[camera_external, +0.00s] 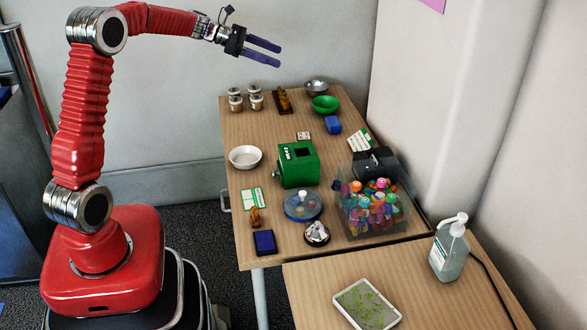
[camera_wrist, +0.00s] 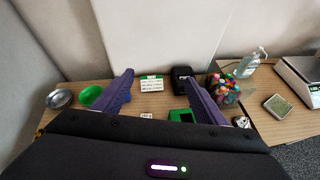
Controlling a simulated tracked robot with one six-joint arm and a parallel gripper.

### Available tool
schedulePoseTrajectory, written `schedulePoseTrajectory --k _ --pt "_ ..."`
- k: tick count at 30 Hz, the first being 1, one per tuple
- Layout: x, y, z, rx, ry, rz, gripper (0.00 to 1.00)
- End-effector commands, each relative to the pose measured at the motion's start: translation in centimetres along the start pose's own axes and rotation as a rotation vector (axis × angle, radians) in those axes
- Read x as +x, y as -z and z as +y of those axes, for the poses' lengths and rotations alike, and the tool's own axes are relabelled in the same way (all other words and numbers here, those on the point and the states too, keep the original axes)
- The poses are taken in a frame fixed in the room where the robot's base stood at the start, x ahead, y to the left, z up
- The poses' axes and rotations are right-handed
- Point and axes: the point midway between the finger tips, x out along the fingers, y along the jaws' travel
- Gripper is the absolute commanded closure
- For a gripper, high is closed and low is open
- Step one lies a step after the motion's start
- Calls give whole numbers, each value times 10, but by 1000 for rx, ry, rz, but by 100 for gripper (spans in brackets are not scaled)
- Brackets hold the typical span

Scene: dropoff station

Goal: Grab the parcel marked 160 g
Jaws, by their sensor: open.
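My gripper (camera_external: 279,54) is open and empty, raised high above the far end of the wooden table (camera_external: 236,206). Its two purple fingers stand apart in the wrist view, where my gripper (camera_wrist: 158,82) has nothing between the fingertips. I cannot read a 160 g mark on anything. A dark blue flat box (camera_external: 264,242) lies at the near left of the table. A small pale labelled item (camera_external: 303,136) lies left of the blue block. Which one is the parcel, I cannot tell.
A green box (camera_external: 298,164) with a crank stands mid-table, beside a white bowl (camera_external: 245,157). A clear bin (camera_external: 372,212) of colourful items stands at right. Several jars (camera_external: 235,103), a green bowl (camera_external: 325,104) and a metal bowl (camera_external: 316,86) stand at the far end. A wall rises behind.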

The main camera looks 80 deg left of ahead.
Motion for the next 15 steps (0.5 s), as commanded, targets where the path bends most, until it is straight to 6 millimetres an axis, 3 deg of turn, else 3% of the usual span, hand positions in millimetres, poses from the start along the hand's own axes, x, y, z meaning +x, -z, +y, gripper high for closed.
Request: schedulePoseTrajectory --k 7,15 --pt "-10 21 39 -126 -52 -42 34" --pt "20 81 30 -123 -47 -39 34"
